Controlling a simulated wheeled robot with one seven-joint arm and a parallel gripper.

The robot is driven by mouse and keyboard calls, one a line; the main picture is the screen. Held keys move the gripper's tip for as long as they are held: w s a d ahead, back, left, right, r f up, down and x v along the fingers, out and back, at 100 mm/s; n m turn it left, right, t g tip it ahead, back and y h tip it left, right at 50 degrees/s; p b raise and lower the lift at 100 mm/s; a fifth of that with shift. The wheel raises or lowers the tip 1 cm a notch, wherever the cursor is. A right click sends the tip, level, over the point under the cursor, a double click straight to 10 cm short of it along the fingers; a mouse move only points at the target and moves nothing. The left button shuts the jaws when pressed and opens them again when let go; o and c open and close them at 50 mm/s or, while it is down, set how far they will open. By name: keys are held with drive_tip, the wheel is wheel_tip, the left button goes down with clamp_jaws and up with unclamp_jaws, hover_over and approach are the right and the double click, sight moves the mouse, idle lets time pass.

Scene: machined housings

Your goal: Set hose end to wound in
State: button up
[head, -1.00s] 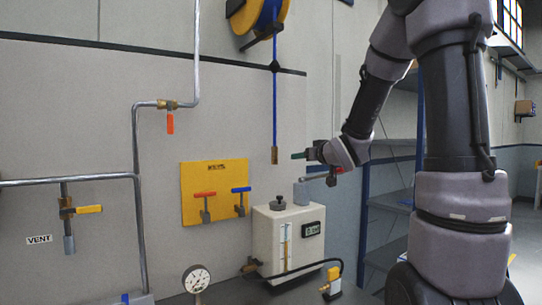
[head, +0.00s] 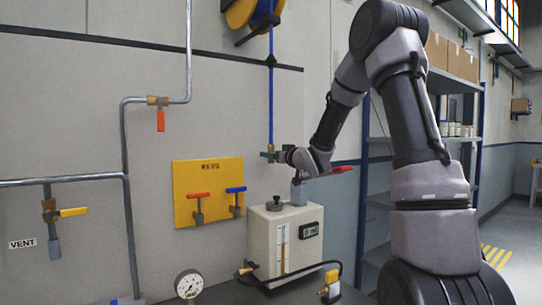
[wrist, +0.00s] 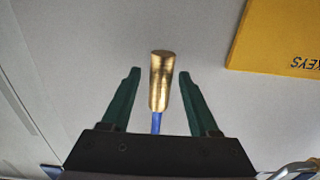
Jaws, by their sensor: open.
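The brass hose end (head: 270,149) hangs at the bottom of the blue hose (head: 270,100), which comes down from the yellow-and-blue reel (head: 252,12) at the top of the head view. My gripper (head: 268,154) is at the hose end. In the wrist view the brass hose end (wrist: 161,80) stands between the two green fingers of my gripper (wrist: 158,75), with a visible gap on each side. The fingers are open. A short piece of the blue hose (wrist: 156,122) shows behind it, near the palm.
A yellow key board (head: 208,215) with red and blue handled items is on the wall to the left. Below my gripper stands a pale box unit (head: 265,240) with a red-handled valve (head: 340,169) near it. Shelves (head: 440,110) stand at the right. Pipes run on the left wall.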

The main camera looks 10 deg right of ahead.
drive_tip(key=shift+w+a, duration=0.2)
drive_tip(key=shift+w, duration=0.15)
clamp_jaws()
idle(1.2)
